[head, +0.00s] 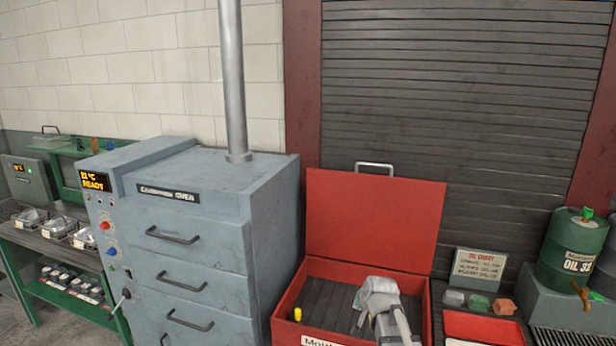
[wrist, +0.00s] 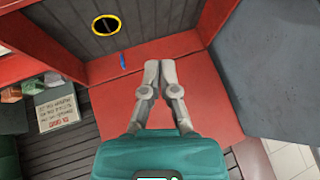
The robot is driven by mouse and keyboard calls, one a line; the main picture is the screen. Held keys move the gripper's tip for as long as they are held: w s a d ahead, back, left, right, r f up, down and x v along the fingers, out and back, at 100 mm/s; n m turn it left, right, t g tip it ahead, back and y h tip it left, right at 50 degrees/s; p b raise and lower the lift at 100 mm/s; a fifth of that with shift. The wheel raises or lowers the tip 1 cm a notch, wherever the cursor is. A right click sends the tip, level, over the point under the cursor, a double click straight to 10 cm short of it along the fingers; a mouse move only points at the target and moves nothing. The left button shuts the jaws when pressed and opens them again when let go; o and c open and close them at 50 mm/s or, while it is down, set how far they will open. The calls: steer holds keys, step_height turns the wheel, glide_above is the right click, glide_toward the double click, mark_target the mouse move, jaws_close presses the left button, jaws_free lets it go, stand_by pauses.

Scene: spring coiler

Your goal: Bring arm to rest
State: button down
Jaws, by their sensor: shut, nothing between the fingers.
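My gripper (head: 358,322) is in the head view at the lower middle, over the open red toolbox (head: 291,303), pointing down. In the wrist view my gripper's two grey fingers (wrist: 160,64) lie close together with nothing between them. Below them shows the toolbox's red lid (wrist: 110,103), which stands open in the head view (head: 375,220). The lower arm is cut off by the frame edge.
The grey-blue oven (head: 215,225) with drawers and a pipe stands left of the toolbox. A small yellow object (head: 297,314) is inside the box.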

steer(key=s+d+f+n+g+h+b, duration=0.1)
steer(key=s+f+n+g, duration=0.1)
steer(key=s, duration=0.8)
steer(key=s+d+f+n+g+b, duration=0.1)
steer(key=s+f+g, duration=0.2)
steer(key=s, duration=0.7)
steer(key=shift+f+n+g+h, duration=0.35)
steer(key=shift+n+g+h, duration=0.05)
steer(key=shift+g, duration=0.6)
steer(key=shift+d, duration=0.15)
